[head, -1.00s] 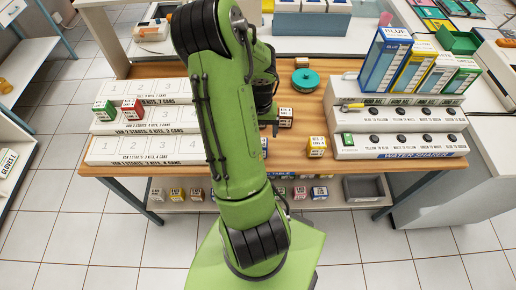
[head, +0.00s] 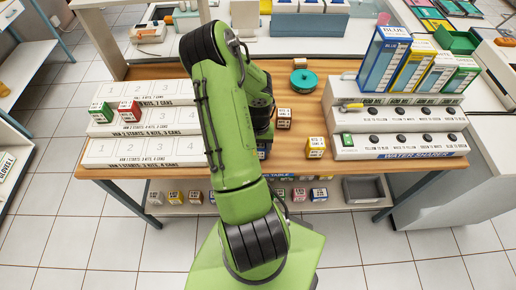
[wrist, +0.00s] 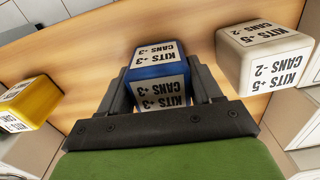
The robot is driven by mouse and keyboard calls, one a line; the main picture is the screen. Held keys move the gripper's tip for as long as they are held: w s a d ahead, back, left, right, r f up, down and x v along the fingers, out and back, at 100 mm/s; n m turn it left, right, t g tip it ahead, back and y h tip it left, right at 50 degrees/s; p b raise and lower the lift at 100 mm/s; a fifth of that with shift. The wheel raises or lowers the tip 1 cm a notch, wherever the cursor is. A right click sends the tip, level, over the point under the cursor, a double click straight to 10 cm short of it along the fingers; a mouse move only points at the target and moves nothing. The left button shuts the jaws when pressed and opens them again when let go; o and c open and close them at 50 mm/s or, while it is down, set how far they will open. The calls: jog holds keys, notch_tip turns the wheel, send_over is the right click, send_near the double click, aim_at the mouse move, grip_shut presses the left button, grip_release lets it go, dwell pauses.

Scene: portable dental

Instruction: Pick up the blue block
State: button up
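In the head view only a small part of the blue block (head: 262,151) shows beside my arm, which hides most of my gripper.
A whitish block (wrist: 265,50) is close on the other side in the wrist view.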

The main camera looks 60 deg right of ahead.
jog(key=c, duration=0.5)
notch_tip(320, 180, up, 10)
jog(key=shift+r+p, duration=0.1)
jog(key=shift+p, duration=0.6)
